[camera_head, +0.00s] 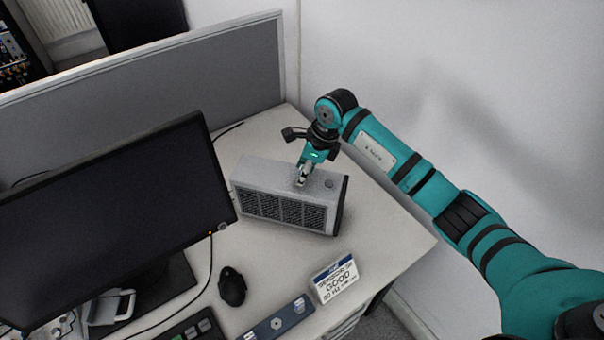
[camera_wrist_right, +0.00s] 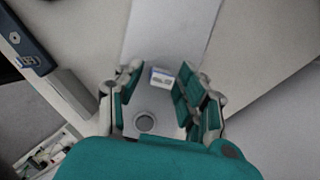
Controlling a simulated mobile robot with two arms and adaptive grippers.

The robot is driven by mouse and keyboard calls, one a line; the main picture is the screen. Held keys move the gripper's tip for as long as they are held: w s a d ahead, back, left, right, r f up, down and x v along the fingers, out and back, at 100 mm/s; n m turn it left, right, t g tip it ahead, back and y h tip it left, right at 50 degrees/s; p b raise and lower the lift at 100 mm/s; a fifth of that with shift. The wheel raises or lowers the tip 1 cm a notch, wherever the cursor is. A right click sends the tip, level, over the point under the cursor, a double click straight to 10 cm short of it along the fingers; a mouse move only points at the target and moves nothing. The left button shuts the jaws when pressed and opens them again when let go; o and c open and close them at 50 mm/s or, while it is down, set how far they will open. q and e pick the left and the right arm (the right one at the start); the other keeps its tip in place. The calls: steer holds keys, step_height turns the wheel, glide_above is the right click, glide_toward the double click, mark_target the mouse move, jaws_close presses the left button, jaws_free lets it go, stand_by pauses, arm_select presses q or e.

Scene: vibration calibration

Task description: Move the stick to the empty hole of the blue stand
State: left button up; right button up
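A small white-and-blue block-like piece (camera_wrist_right: 162,77) shows between the fingers of my right gripper (camera_wrist_right: 160,82) in the right wrist view. It may be the stick, but its full shape is hidden. The fingers stand apart, with a gap visible beside the piece. In the head view my right gripper (camera_head: 302,178) points down at the top of a grey box (camera_head: 262,178) with a grille. A blue bar-shaped stand (camera_head: 262,330) with a round and a square light spot lies at the table's front edge. It also shows in the right wrist view (camera_wrist_right: 42,66). My left gripper is out of view.
A black mouse (camera_head: 232,287), a keyboard (camera_head: 195,328) and a large monitor (camera_head: 110,220) are to the left. A grey partition (camera_head: 225,75) and wall bound the table behind. Table right of the box is clear.

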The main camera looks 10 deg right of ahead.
jaws_close()
steer(key=shift+r, duration=0.8)
stand_by(0.8)
steer(key=shift+r, duration=0.1)
steer(key=shift+r+p, duration=0.8)
steer(key=shift+r, duration=0.85)
steer(key=shift+s+f, duration=0.1)
